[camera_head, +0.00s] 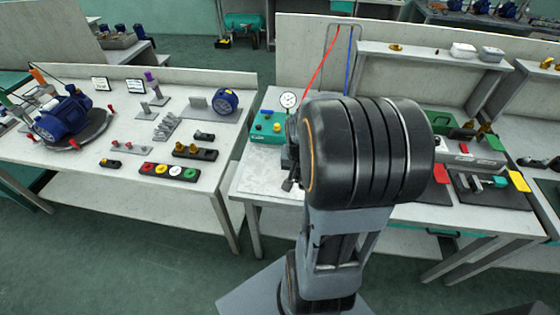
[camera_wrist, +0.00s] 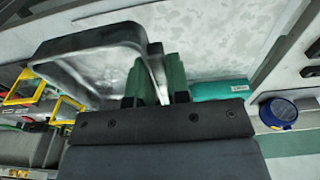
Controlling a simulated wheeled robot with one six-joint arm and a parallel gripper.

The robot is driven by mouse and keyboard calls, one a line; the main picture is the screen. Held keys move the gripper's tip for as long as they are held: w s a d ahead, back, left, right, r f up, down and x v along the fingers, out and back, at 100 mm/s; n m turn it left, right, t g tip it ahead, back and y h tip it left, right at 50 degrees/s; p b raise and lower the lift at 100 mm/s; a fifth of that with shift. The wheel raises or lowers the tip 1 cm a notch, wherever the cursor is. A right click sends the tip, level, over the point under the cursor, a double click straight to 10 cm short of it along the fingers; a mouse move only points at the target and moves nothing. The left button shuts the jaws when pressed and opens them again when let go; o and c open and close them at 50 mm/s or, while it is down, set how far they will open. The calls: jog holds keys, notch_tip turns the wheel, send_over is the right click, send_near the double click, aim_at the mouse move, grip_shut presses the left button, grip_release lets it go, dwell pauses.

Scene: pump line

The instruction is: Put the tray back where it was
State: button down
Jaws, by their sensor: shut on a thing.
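A grey metal tray (camera_wrist: 88,48) with raised walls fills the upper left of the wrist view. My gripper (camera_wrist: 157,80) has its two green fingers on either side of the tray's near wall, and it is shut on that wall. The tray looks tilted in the wrist view, and I cannot tell its height above the bench. In the head view my arm covers the tray and most of the gripper.
The middle bench (camera_head: 262,182) has a bare patch at its left front. A teal box (camera_head: 268,125) and a gauge (camera_head: 288,100) stand behind it. The left bench (camera_head: 65,160) holds a blue pump (camera_head: 62,118) and small parts.

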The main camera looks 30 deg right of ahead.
jog(key=w+d+f+p, duration=0.1)
jog(key=w+f, duration=0.2)
jog(key=w, duration=0.5)
send_over(281, 172)
jog(key=s, duration=0.1)
jog(key=f, duration=0.5)
jog(key=shift+s+a+p, duration=0.15)
jog(key=shift+a+p, duration=0.15)
jog(key=shift+p, duration=0.05)
jog(key=shift+w+d+f, duration=0.1)
jog(key=shift+w+f, duration=0.3)
jog(key=shift+f, duration=0.15)
jog(key=shift+w+f, duration=0.2)
jog(key=shift+f, duration=1.5)
jog(key=shift+f, duration=0.2)
jog(key=c, duration=1.1)
grip_release()
